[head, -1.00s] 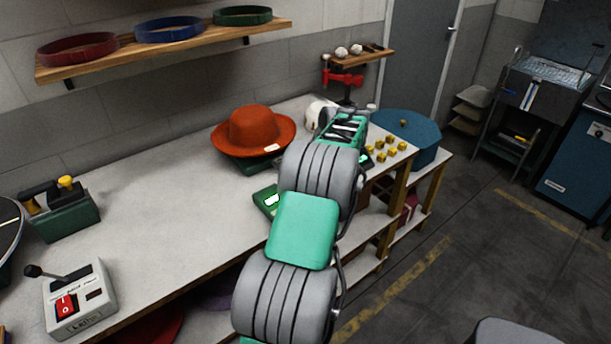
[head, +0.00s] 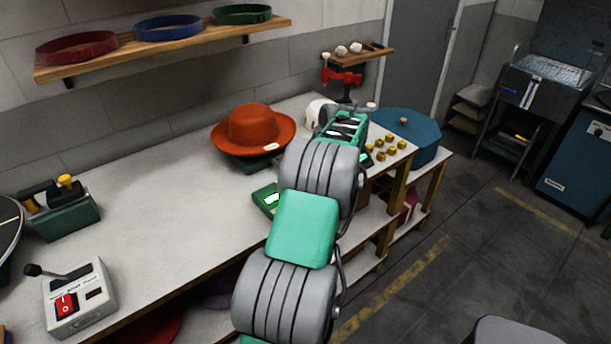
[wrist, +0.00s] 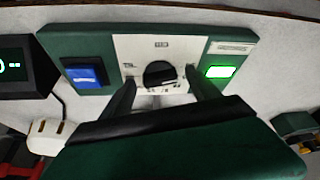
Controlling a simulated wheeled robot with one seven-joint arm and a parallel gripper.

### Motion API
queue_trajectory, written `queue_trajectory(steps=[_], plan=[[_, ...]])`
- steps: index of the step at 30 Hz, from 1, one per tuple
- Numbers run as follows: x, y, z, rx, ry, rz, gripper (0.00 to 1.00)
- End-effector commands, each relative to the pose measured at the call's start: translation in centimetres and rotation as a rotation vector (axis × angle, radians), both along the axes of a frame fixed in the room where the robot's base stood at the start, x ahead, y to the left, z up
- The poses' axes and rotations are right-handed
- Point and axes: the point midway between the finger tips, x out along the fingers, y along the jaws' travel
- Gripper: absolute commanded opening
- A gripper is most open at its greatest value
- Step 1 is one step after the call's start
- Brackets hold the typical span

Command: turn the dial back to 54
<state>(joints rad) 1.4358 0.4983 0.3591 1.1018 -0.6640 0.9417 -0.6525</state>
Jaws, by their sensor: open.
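The dial (wrist: 160,74) is a dark round knob on a pale plate in the middle of a green control box (wrist: 110,46), seen in the wrist view. Small marks surround it, too blurred to read. My gripper (wrist: 160,88) is open, its two dark fingers on either side of the dial's lower part. I cannot tell whether the fingers touch it. In the head view the green box (head: 265,198) is partly hidden behind my arm.
In the head view an orange hat (head: 254,130) stands behind, yellow cubes (head: 386,150) lie right, and a lever box (head: 78,298) stands front left.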

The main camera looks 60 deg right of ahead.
Motion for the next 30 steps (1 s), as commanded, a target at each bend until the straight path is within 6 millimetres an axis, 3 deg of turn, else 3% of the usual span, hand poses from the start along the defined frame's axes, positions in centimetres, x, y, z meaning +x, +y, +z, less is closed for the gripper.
queue_trajectory(steps=[10,24,27,29,30], plan=[[-2.5,0.4,6.0,-0.003,0.000,-0.001,0.71],[-2.7,0.5,6.9,-0.001,0.000,0.001,0.71],[-1.2,1.4,7.4,-0.001,0.001,0.008,0.71],[1.2,3.0,8.0,0.004,0.003,0.019,0.71],[3.4,4.7,8.6,0.008,0.006,0.030,0.71]])
